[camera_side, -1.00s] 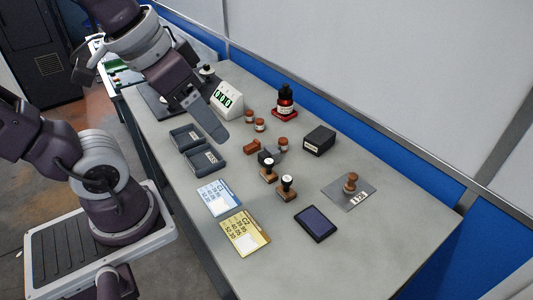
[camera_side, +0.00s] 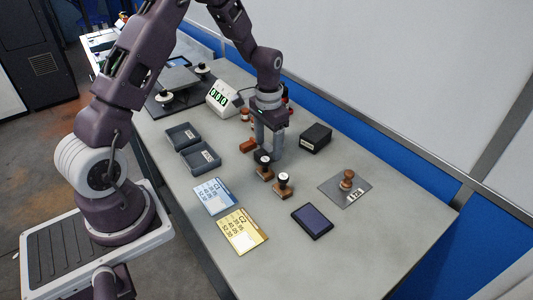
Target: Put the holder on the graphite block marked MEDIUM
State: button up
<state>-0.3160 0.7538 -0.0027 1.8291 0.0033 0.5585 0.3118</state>
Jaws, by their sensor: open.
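My gripper (camera_side: 268,153) points down over the middle of the bench, its two grey fingers apart. It is just behind two holder-like pieces with dark round knobs and brown bases, a nearer one (camera_side: 283,183) and a farther one (camera_side: 264,168). I cannot tell which piece is the holder. The fingers hide what stands between and behind them, and I cannot tell whether they touch anything. A black block (camera_side: 316,138) with a white label lies to the right of the gripper. Its label is too small to read, so I cannot identify the block marked MEDIUM.
A brown block (camera_side: 249,145) lies left of the fingers. Two grey trays (camera_side: 200,158), a blue card (camera_side: 214,196), a yellow card (camera_side: 242,231) and a dark pad (camera_side: 312,220) lie around. A brown knobbed piece (camera_side: 347,180) stands on a grey plate (camera_side: 334,191). The front right is clear.

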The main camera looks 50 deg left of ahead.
jog(key=shift+f, duration=0.55)
grip_shut()
jog(key=shift+r, duration=0.1)
